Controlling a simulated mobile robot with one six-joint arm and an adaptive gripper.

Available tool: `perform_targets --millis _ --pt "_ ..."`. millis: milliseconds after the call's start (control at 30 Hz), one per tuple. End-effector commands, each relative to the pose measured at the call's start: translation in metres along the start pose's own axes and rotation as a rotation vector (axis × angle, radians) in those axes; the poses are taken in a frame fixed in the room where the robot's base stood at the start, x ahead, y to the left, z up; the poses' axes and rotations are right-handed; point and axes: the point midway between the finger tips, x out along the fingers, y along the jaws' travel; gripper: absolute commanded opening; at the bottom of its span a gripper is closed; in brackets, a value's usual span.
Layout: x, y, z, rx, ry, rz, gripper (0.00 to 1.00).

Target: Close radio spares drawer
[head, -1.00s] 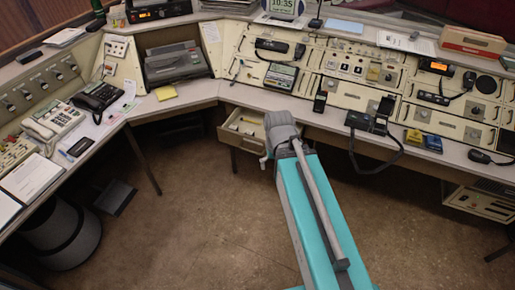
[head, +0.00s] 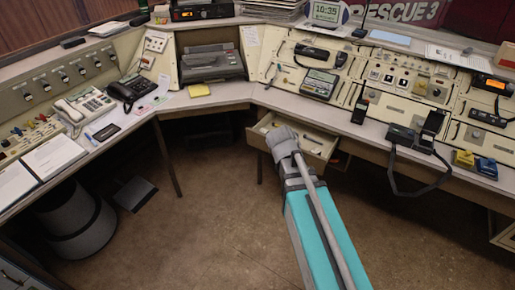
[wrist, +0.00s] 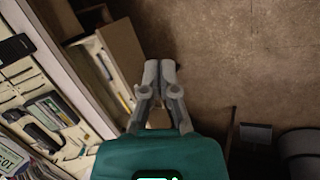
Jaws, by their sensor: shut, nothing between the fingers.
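The radio spares drawer (head: 315,141) is pulled out below the console worktop in the head view, with small pale and yellow items inside. It also shows in the wrist view (wrist: 123,42), left of my fingers, with its brown front panel facing them. My gripper (head: 282,138) hides part of the drawer front in the head view. In the wrist view my gripper (wrist: 159,66) has its two fingers together and empty, close beside the outer side of the front panel. I cannot tell whether they touch it.
The worktop (head: 225,95) overhangs the drawer, with desk legs on the left. A grey bin (head: 75,225) stands at the lower left.

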Motion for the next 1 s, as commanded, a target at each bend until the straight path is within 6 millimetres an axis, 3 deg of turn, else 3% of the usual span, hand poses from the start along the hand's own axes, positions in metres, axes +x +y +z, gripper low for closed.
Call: perform_targets --millis 33,400,1000 --pt "0.014 -0.004 -0.010 -0.046 -0.001 0.033 0.00" --pt "0.046 -0.009 -0.065 -0.408 -0.038 0.299 0.00" --pt "0.067 -0.040 -0.167 -0.981 -0.216 0.729 0.00"
